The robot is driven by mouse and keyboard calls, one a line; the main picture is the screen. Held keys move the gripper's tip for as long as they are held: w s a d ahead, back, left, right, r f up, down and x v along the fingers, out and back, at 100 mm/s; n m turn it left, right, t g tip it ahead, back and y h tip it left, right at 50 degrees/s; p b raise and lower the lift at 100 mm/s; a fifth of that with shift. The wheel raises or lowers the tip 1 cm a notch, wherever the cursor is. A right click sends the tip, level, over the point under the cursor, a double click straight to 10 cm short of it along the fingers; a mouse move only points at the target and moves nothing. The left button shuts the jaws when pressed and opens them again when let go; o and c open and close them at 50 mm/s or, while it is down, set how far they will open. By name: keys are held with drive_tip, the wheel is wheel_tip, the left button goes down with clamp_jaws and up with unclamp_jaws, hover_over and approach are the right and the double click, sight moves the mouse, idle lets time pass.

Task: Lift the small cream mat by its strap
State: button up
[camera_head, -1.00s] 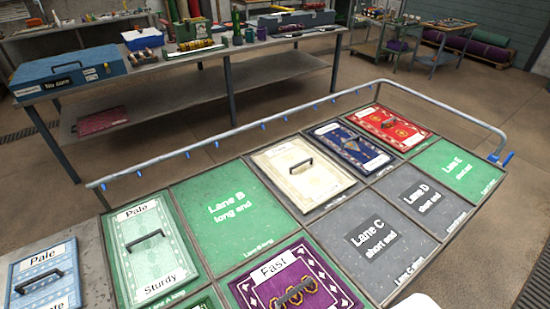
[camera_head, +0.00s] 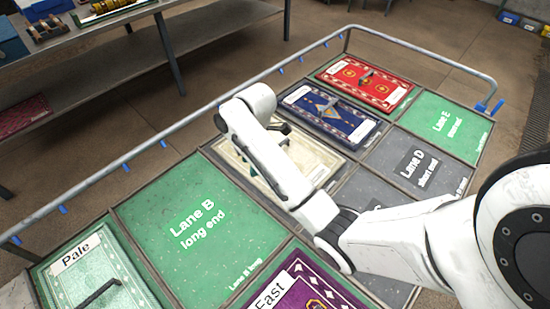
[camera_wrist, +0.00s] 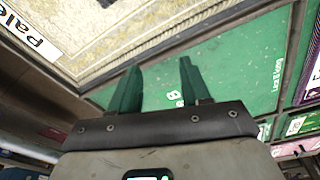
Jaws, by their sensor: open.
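The cream mat (camera_head: 322,155) lies in its framed bay on the bench, behind my arm in the head view. Its patterned face (camera_wrist: 130,25) fills the top of the wrist view, with a white label at its left end. My gripper (camera_wrist: 159,64) is open, its two green fingers apart with nothing between them. In the wrist view the fingertips appear over the green Lane B panel, just short of the mat's edge. In the head view my arm hides most of the gripper, and I cannot tell the strap from the dark parts there.
The green Lane B panel (camera_head: 192,226) is bare. A blue mat (camera_head: 328,112) and a red mat (camera_head: 367,82) lie beyond the cream one, a purple mat (camera_head: 290,290) nearer. A grey rail (camera_head: 130,158) edges the far side. Grey Lane D (camera_head: 408,160) is bare.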

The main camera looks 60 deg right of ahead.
drive_tip(key=d+r+n, duration=0.1)
drive_tip(key=d, duration=0.3)
drive_tip(key=d+r+n+b, duration=0.1)
drive_tip(key=d, duration=0.4)
drive_tip(key=s+d+r+n+g, duration=0.1)
drive_tip(key=d, duration=0.4)
drive_tip(key=shift+s+n+h, duration=0.1)
drive_tip(key=shift+n+h, duration=0.3)
wheel_tip(320, 180, down, 2)
drive_tip(key=shift+s+f+b, duration=0.1)
drive_tip(key=shift+f+b, duration=0.15)
drive_tip(key=shift+b, duration=0.55)
drive_tip(key=shift+f+p, duration=0.7)
drive_tip(key=shift+f, duration=3.1)
drive_tip(key=shift+c, duration=0.2)
clamp_jaws()
drive_tip(key=shift+r, duration=0.1)
